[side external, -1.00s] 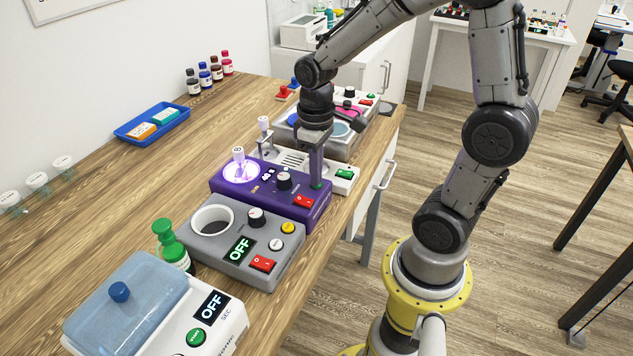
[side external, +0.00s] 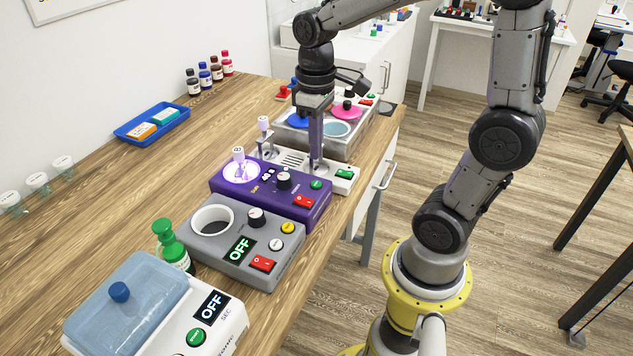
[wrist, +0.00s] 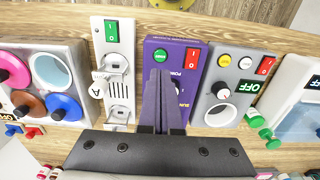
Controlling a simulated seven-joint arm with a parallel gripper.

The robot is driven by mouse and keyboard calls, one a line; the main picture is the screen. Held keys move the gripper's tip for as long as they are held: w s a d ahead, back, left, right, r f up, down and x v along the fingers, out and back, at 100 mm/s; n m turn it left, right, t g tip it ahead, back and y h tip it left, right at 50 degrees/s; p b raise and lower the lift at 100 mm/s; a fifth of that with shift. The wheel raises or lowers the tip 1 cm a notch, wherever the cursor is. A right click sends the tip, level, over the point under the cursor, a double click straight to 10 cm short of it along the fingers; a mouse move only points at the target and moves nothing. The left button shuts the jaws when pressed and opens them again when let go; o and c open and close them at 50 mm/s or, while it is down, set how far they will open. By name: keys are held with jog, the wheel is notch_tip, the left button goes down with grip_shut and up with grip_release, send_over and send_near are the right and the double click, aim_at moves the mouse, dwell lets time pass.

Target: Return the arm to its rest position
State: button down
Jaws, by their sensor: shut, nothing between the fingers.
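My gripper (side external: 316,168) points down with its fingers together and nothing between them. In the side view its tips are just above the front part of the purple device, close to the green button (side external: 316,184). The wrist view shows the shut fingers (wrist: 158,75) over the purple device (wrist: 178,75), and they hide part of its face. The purple device (side external: 245,203) has a glowing round plate (side external: 241,175) with a white-topped item on it, a black knob and a red switch.
A grey device (side external: 225,252) and a white device with a blue lid (side external: 120,292) stand nearer the camera. A white device (side external: 344,180) and a bath with coloured discs (side external: 345,110) stand beyond. A blue tray (side external: 122,133) and several bottles (side external: 204,77) lie at the back.

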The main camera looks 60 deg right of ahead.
jog(key=shift+r, duration=0.5)
jog(key=s+a+r+t, duration=0.3)
jog(key=s+a+t, duration=0.2)
jog(key=s, duration=0.5)
jog(key=shift+a+r+t, duration=0.2)
jog(key=shift+a+t, duration=0.1)
jog(key=shift+a, duration=0.35)
dwell(5.8)
